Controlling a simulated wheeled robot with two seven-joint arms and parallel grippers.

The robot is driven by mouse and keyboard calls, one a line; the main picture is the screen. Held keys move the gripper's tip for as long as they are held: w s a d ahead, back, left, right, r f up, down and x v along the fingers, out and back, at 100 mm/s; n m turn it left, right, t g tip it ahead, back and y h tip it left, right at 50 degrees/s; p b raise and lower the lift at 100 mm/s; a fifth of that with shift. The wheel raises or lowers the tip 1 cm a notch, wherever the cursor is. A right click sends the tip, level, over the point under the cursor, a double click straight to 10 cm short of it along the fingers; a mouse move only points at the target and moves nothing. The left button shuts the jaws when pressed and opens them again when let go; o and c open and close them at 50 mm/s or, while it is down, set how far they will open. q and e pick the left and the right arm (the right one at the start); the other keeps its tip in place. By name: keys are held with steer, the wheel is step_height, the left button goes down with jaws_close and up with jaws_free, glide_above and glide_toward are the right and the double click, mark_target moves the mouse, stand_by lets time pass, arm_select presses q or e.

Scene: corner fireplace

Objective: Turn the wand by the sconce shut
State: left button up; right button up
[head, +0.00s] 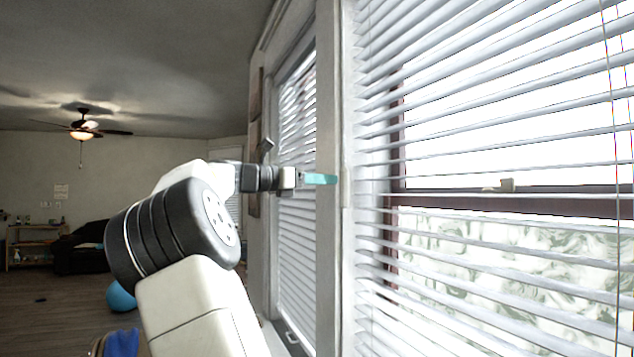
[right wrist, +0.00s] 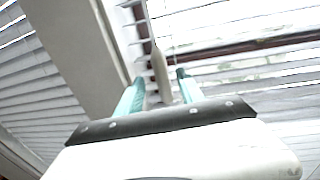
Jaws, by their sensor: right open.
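In the head view a narrow beige strip beside the fingertips, probably the wand (head: 345,190), hangs at the blind's left edge. I cannot make out a sconce. My left gripper is not in view.
The near blind (head: 480,230) has its slats tilted open, with daylight and a dark window bar behind. A second blind (head: 297,190) hangs left of the white window post (head: 328,100). A ceiling fan (head: 82,130) and dark sofa (head: 82,248) are far off in the room.

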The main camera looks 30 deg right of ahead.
mark_target(345, 180)
steer(key=d, duration=0.7)
steer(key=shift+d, duration=0.25)
jaws_close()
